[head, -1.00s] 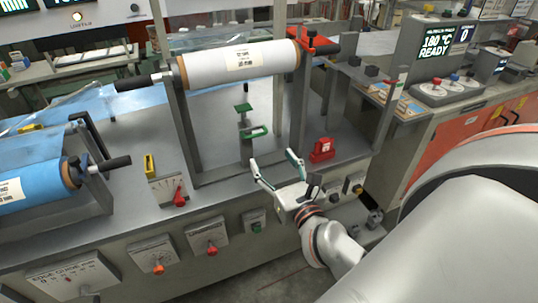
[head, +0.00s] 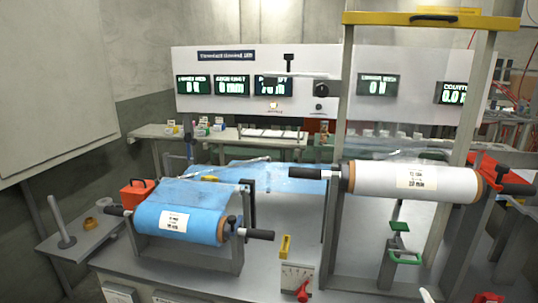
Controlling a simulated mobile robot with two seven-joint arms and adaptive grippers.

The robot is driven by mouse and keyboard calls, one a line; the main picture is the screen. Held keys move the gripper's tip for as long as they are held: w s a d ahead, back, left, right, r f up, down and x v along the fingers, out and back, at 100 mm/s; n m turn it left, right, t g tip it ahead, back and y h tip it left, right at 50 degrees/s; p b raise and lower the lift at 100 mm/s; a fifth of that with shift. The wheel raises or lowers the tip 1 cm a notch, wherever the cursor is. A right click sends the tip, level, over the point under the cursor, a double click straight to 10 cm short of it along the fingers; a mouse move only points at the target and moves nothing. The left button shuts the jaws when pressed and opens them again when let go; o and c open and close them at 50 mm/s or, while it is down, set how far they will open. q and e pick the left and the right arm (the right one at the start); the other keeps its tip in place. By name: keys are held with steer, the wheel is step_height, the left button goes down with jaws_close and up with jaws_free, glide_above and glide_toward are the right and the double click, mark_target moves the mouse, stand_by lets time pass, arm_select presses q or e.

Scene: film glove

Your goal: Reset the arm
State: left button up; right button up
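Only a small white tip (head: 426,294), apparently a finger of my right gripper, shows at the bottom edge of the head view. It is below the green-handled clamp (head: 404,257) and left of a red block (head: 488,297). The rest of my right gripper and arm is outside the picture, so its opening and any contact are hidden. My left gripper and arm are not in view.
A white film roll (head: 385,179) hangs in a tall frame with a yellow top bar (head: 430,20). A blue film roll (head: 178,222) sits in a lower stand at left. The grey tabletop (head: 297,225) between the rolls is mostly clear.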

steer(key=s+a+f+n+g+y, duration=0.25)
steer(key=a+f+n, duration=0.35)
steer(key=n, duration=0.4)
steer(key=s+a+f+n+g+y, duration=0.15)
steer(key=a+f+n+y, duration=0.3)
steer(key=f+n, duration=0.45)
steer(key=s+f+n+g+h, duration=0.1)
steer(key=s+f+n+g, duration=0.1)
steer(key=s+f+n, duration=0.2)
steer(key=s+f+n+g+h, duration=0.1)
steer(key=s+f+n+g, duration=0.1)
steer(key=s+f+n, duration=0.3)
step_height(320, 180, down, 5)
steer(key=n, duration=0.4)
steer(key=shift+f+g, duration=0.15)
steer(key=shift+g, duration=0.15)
